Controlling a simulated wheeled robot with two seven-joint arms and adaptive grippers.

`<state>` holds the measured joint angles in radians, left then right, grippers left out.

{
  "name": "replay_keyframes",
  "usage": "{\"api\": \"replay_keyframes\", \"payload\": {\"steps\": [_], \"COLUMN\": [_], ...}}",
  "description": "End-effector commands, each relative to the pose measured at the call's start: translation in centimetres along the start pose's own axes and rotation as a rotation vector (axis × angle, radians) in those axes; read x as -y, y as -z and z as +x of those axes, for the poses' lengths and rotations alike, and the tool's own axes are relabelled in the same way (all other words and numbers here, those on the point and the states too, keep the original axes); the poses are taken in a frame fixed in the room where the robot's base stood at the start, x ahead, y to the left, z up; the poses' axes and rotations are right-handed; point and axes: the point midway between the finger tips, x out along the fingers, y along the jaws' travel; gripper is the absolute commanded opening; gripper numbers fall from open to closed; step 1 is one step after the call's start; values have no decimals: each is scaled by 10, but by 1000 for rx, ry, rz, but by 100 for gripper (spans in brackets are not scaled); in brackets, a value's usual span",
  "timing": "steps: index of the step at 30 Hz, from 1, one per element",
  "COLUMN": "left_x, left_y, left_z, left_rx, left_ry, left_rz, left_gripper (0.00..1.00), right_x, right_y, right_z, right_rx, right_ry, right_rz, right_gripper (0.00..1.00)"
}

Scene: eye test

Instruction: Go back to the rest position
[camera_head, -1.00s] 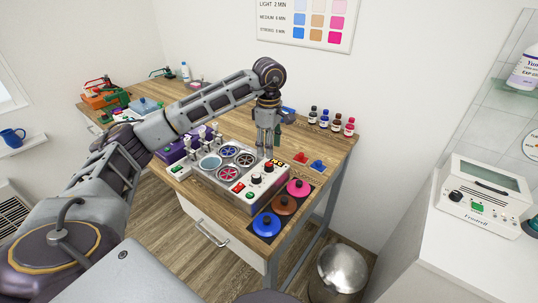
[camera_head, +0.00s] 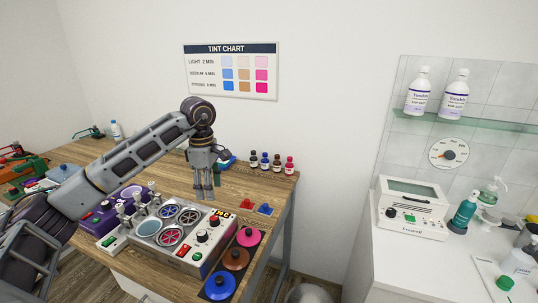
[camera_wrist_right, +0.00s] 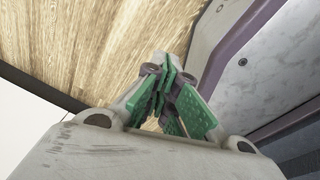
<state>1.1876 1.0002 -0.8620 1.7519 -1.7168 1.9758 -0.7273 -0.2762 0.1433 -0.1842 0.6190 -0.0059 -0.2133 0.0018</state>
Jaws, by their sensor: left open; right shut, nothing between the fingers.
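My left gripper (camera_head: 204,193) shows in the head view, pointing down with its fingers apart and nothing between them. It hangs above or behind the tint unit (camera_head: 190,262), a pale box with several round wells, knobs and a small red display; its exact height over it I cannot tell. My right gripper (camera_wrist_right: 168,78) shows only in the right wrist view, with green pads drawn together and nothing held. A wood-grain surface lies behind it.
Blue (camera_head: 219,286), brown (camera_head: 236,259) and pink (camera_head: 248,237) lidded pots stand along the wooden table's (camera_head: 258,190) right edge. Small dark-capped bottles (camera_head: 265,161) stand at its back. A white counter (camera_head: 395,255) at right carries a white device (camera_head: 411,208) and several bottles.

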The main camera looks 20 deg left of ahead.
Motion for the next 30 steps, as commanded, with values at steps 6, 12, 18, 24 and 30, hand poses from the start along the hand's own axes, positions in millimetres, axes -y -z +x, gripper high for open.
{"api": "replay_keyframes", "payload": {"steps": [6,12,18,24,30], "left_x": [0,0,0,0,0], "left_y": [0,0,0,0,0], "left_z": [-4,-20,-42,-63,-79], "left_rx": [0,0,0,0,0], "left_ry": [0,0,0,0,0], "left_rz": [0,0,0,0,0], "left_gripper": [51,51,51,51,51], "right_x": [1,6,11,25,49], "right_y": [1,3,6,2,-7], "right_z": [-4,-20,-41,-63,-81], "right_rx": [0,-1,-1,8,21], "right_ry": [2,8,16,32,58], "right_rz": [1,2,3,7,10], "right_gripper": [0,0,0,0,0]}}
